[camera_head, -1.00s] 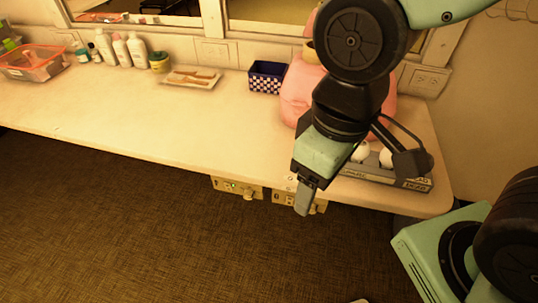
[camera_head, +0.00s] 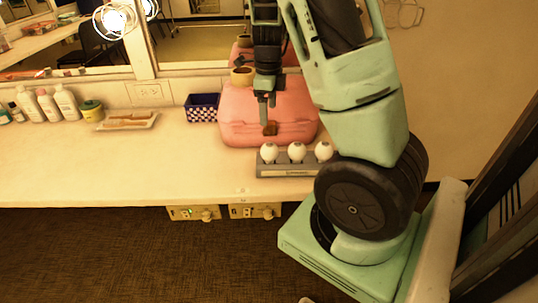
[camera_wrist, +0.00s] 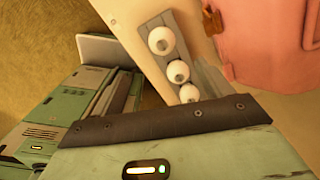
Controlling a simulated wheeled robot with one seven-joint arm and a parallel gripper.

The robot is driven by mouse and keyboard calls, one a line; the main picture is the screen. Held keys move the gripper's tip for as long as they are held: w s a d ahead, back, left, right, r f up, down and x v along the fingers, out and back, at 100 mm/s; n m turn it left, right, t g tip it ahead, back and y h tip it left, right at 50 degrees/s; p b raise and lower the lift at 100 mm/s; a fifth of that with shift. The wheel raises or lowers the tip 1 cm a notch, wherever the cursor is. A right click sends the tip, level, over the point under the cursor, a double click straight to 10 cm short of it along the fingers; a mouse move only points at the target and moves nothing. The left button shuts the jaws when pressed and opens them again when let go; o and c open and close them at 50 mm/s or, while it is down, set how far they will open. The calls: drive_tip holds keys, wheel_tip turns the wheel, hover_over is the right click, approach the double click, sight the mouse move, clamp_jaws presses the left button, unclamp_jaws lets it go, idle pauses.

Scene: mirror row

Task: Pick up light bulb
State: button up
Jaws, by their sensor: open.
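Three round white light bulbs, left (camera_head: 269,152), middle (camera_head: 296,151) and right (camera_head: 323,151), stand in a row in a grey holder (camera_head: 285,172) near the counter's front edge. The bulbs also show in the wrist view, at the top (camera_wrist: 161,41), middle (camera_wrist: 178,71) and bottom (camera_wrist: 189,93). My gripper (camera_head: 267,106) is open and empty, pointing down in front of the pink case, above the left bulb in the picture. It appears apart from the bulbs. My arm partly covers the holder's right end.
A pink case (camera_head: 245,118) stands behind the bulbs. A blue checkered box (camera_head: 202,108) is left of it, then a tray (camera_head: 127,122), a yellow-green jar (camera_head: 92,110) and several bottles (camera_head: 66,102). Mirrors line the wall. The counter's front left (camera_head: 90,170) is clear.

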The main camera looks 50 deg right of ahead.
sight(268, 145)
wheel_tip(268, 145, down, 11)
drive_tip(key=shift+f+b, duration=0.15)
drive_tip(key=shift+b, duration=0.5)
drive_tip(key=shift+s+d+f, duration=0.1)
drive_tip(key=shift+f, duration=1.25)
drive_tip(key=shift+d+f, duration=0.1)
drive_tip(key=shift+f, duration=1.2)
drive_tip(key=c, duration=0.9)
